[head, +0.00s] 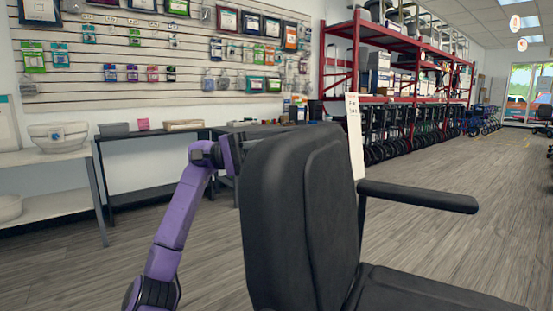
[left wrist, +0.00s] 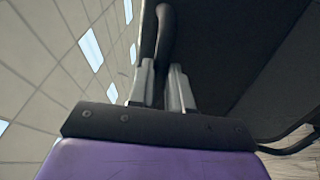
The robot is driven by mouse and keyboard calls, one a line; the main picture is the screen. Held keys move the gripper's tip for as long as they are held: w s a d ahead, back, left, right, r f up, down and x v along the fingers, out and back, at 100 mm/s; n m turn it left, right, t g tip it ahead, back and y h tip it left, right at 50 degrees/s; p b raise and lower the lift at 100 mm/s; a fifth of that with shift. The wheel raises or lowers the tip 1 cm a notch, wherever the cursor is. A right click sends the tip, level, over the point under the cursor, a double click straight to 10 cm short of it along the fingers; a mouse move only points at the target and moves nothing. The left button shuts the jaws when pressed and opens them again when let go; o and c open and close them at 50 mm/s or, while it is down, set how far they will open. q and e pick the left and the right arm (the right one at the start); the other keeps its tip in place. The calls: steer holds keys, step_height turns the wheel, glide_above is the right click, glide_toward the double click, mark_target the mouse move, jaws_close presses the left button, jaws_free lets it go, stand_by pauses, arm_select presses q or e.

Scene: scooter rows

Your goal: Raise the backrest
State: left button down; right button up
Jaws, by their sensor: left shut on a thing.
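The black padded backrest (head: 300,215) stands close to upright, leaning slightly, above the black seat (head: 420,292) in the head view. My left gripper (head: 238,158) reaches its left upper edge from the left, and its fingertips are largely hidden there. The backrest's broad dark surface (left wrist: 235,55) fills the right of that view. My right gripper is not in view.
A black armrest (head: 420,196) extends right from beside the backrest, with a white paper tag (head: 355,135) behind. Shelves (head: 50,205) and a dark table (head: 155,195) line the left wall. Red racks (head: 410,60) stand behind. Wood floor on the right is clear.

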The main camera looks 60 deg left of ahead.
arm_select(q)
steer(key=shift+f, duration=0.2)
steer(key=c, duration=1.3)
jaws_free()
steer(key=shift+c, duration=0.2)
steer(key=shift+o, duration=1.4)
steer(key=shift+s+a, duration=0.2)
steer(key=shift+s, duration=0.05)
steer(key=shift+r, duration=0.1)
steer(key=b+v, duration=0.3)
steer(key=v, duration=0.4)
steer(key=shift+s+a, duration=0.1)
steer(key=shift+a, duration=0.05)
